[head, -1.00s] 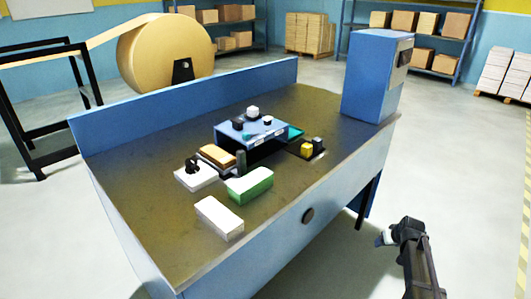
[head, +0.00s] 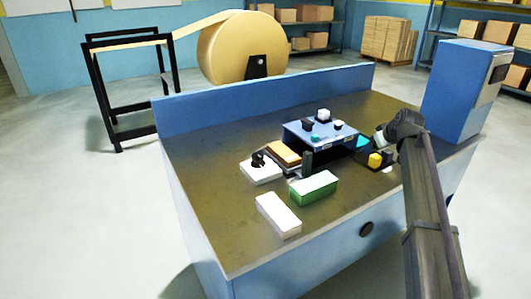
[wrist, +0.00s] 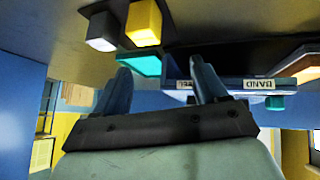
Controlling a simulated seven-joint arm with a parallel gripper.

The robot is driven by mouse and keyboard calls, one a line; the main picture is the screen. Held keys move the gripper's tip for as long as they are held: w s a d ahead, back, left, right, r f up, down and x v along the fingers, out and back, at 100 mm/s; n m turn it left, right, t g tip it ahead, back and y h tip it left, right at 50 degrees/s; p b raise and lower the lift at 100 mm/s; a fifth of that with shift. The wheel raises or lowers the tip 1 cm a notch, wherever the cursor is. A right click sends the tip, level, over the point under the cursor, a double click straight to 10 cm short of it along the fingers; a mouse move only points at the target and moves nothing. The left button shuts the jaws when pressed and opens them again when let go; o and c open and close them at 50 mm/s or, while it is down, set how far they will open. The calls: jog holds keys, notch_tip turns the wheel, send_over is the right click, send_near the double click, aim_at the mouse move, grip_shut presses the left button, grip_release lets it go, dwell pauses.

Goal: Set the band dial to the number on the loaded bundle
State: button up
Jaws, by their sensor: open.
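The blue machine (head: 296,133) stands on the table with small knobs on top. A teal knob (head: 315,138) is near its front edge. In the wrist view a "BAND" label (wrist: 259,84) is on its edge, with a teal knob (wrist: 275,102) close by; the dial's setting cannot be read. A brown bundle (head: 284,151) lies at the machine's left side; no number on it is readable. My gripper (head: 381,136) is at the machine's right, apart from it. In the wrist view my gripper (wrist: 160,65) has its fingers spread, with nothing held.
A yellow cube (head: 375,160) and a grey cube (wrist: 103,28) sit right of the machine, near my gripper. A green-and-white block (head: 314,187) and white blocks (head: 278,214) lie in front. A tall blue box (head: 460,88) stands at the table's right end.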

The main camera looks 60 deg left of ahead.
jog(key=s+a+r+n+g, duration=0.35)
jog(key=s+a, duration=0.65)
jog(key=s, duration=0.4)
jog(key=n+g+h, duration=0.2)
jog(key=n+h, duration=0.1)
jog(key=n, duration=0.1)
send_near(258, 155)
jog(key=x, duration=0.8)
jog(key=shift+a+f, duration=0.2)
jog(key=shift+a, duration=0.05)
jog(key=shift+c, duration=0.5)
jog(key=c, duration=0.9)
jog(key=shift+m, duration=0.25)
jog(key=shift+c, duration=0.2)
